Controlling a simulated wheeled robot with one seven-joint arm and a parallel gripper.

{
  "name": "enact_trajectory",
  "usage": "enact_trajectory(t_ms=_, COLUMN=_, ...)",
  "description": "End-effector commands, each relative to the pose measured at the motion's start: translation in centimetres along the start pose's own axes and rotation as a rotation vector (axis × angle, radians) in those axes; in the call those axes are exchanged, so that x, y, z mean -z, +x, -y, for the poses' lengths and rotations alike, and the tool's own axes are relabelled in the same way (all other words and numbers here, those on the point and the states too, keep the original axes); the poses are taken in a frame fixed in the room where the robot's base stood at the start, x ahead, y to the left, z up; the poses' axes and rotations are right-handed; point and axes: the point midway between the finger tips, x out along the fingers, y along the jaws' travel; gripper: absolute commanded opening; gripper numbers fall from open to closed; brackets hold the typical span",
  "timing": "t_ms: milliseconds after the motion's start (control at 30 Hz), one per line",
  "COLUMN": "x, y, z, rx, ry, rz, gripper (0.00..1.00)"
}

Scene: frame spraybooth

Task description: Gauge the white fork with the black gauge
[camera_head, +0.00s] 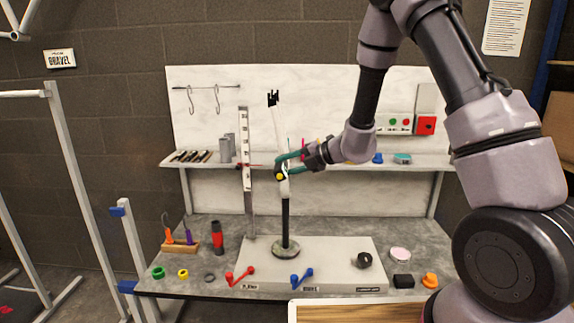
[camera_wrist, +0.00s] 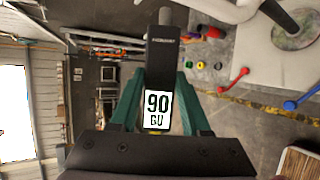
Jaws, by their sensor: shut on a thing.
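The white fork (camera_head: 278,130) stands upright, slightly tilted, with black ends at its top, on a black post with a round base (camera_head: 286,250). Part of it also shows at the top of the wrist view (camera_wrist: 222,8). My gripper (camera_head: 284,168) has green fingers and is at the fork's lower part in the head view. It is shut on the black gauge (camera_wrist: 162,62), which has a white "90 GU" label and a grey tip. In the wrist view the gauge's tip lies left of the fork; I cannot tell whether they touch. In the head view my fingers mostly hide the gauge.
A ruled upright (camera_head: 245,150) stands just left of the fork. A pale plate (camera_head: 335,255) on the bench carries a red handle (camera_head: 240,277), a blue handle (camera_head: 301,277) and a dark roll (camera_head: 362,260). A shelf (camera_head: 215,161) with small items runs behind. Coloured rings lie at the bench's front left.

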Motion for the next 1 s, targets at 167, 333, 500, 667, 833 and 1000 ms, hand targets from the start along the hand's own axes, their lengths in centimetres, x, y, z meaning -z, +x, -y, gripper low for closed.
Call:
enact_trajectory(t_ms=167, x=1.4, y=-0.6, z=0.0, rx=0.000, ry=0.002, rz=-0.001, gripper=0.00)
enact_trajectory(t_ms=333, x=2.6, y=-1.1, z=0.0, rx=-0.001, ry=0.002, rz=0.000, gripper=0.00)
enact_trajectory(t_ms=500, x=3.9, y=-1.6, z=0.0, rx=0.001, ry=0.001, rz=-0.001, gripper=0.00)
enact_trajectory(t_ms=667, x=5.1, y=-2.1, z=0.0, rx=0.000, ry=0.001, rz=0.000, gripper=0.00)
enact_trajectory(t_ms=833, x=5.8, y=-2.4, z=0.0, rx=0.000, ry=0.000, rz=-0.001, gripper=0.00)
enact_trajectory(t_ms=1000, x=5.9, y=-2.4, z=0.0, rx=0.000, ry=0.000, rz=0.000, gripper=0.00)
